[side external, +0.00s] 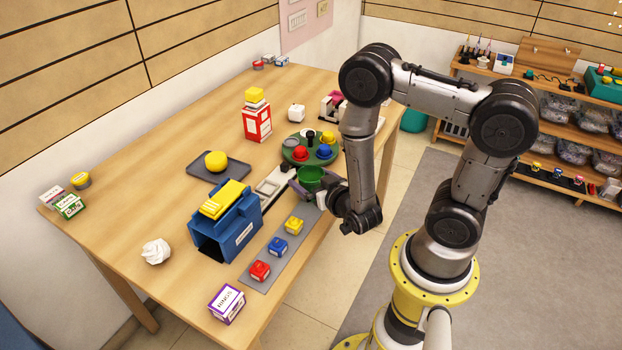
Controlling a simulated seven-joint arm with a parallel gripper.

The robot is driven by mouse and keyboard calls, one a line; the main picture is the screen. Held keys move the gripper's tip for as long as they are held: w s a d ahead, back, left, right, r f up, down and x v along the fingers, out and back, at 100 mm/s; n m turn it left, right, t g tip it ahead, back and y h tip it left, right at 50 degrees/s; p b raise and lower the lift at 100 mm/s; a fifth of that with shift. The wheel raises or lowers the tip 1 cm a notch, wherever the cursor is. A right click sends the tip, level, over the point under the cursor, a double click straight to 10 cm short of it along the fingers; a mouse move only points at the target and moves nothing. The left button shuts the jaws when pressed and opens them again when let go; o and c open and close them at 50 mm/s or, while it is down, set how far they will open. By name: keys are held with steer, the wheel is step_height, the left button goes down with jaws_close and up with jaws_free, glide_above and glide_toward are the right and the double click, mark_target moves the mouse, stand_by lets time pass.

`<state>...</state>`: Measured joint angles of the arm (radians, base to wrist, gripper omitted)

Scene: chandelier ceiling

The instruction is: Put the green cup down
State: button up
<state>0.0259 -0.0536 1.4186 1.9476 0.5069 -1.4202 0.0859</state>
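The green cup (312,175) is upright near the right edge of the table, just in front of the round green tray. My gripper (311,186) reaches in from the right at the cup's height, with its fingers around the cup, and appears shut on it. The wrist hides part of the fingers. I cannot tell whether the cup's bottom touches the surface below.
The round green tray (291,157) holds red, blue, yellow and dark pieces. A white tray (268,187) lies left of the cup. A grey mat (265,285) carries red, blue and yellow blocks. A blue box (240,222) stands left.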

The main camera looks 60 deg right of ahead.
mark_target(317, 183)
steer(key=shift+r, duration=0.15)
steer(key=v, duration=0.6)
steer(key=shift+v, duration=0.75)
